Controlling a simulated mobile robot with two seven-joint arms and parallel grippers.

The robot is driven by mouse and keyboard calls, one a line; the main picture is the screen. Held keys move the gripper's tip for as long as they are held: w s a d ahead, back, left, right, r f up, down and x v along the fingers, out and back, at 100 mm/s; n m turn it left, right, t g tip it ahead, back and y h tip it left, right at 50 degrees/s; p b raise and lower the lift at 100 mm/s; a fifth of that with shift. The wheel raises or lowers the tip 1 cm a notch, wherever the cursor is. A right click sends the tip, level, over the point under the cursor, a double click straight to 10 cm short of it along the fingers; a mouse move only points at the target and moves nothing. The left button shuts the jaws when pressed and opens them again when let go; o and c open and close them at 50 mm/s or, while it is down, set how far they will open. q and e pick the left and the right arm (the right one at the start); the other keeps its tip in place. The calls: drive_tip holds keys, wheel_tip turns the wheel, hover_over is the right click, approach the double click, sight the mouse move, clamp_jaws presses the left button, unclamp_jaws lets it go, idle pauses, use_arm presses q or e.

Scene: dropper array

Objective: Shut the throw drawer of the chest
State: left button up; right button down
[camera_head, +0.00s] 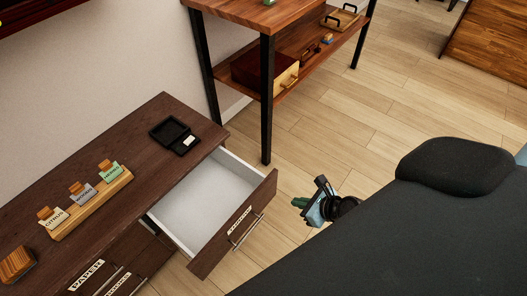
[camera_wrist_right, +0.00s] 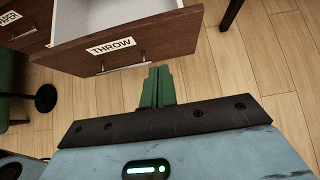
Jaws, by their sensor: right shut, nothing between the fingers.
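The throw drawer (camera_head: 243,229) of the dark brown chest (camera_head: 141,120) is pulled open in the head view, and its white inside looks empty. In the right wrist view its front (camera_wrist_right: 140,43) carries a THROW label (camera_wrist_right: 111,46) and a metal bar handle (camera_wrist_right: 121,68). My right gripper (camera_head: 304,207) is to the right of the drawer front in the head view, apart from it. Its green fingers (camera_wrist_right: 157,88) are together and empty in the wrist view, pointing toward the drawer front just right of the handle. My left gripper is not in view.
Other labelled drawers (camera_head: 88,276) sit left of the open one. A shelf table (camera_head: 268,86) stands behind.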

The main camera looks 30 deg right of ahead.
drive_tip(key=b, duration=0.4)
approach(262, 191)
drive_tip(key=x, duration=0.5)
drive_tip(key=shift+s+f, duration=0.15)
drive_tip(key=shift+f, duration=0.35)
drive_tip(key=shift+w+a, duration=0.15)
drive_tip(key=shift+w, duration=0.3)
drive_tip(key=shift+r, duration=0.1)
